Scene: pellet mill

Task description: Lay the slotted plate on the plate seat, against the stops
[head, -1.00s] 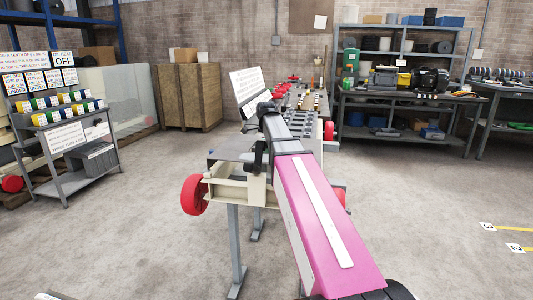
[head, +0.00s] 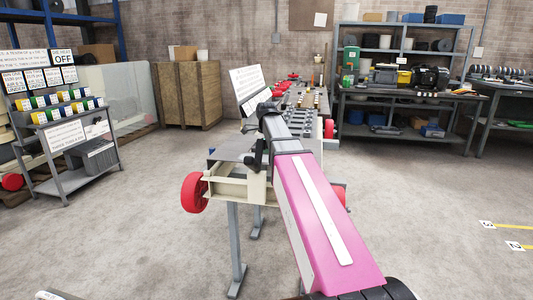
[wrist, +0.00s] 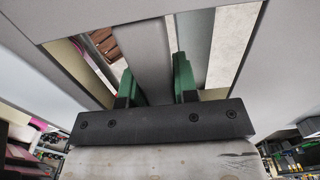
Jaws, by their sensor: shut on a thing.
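The slotted plate (wrist: 150,40) is grey and fills much of the wrist view, with long openings on both sides of a middle bar. My gripper (wrist: 156,78) has green fingers, one on each side of this bar, and is shut on it. In the head view, a flat grey surface (head: 232,148), which looks like the plate, lies at or just above the near end of the cream machine frame (head: 228,190). My dark gripper (head: 257,158) is at its right side, partly hidden by my arm. I cannot tell the seat and stops apart, or whether the plate touches them.
Red wheels (head: 194,192) flank the frame, which stands on grey legs. A white sign (head: 248,90) and a row of machine parts (head: 303,98) are behind. A label cart (head: 75,140) stands left, a workbench (head: 405,98) back right. The floor around is open.

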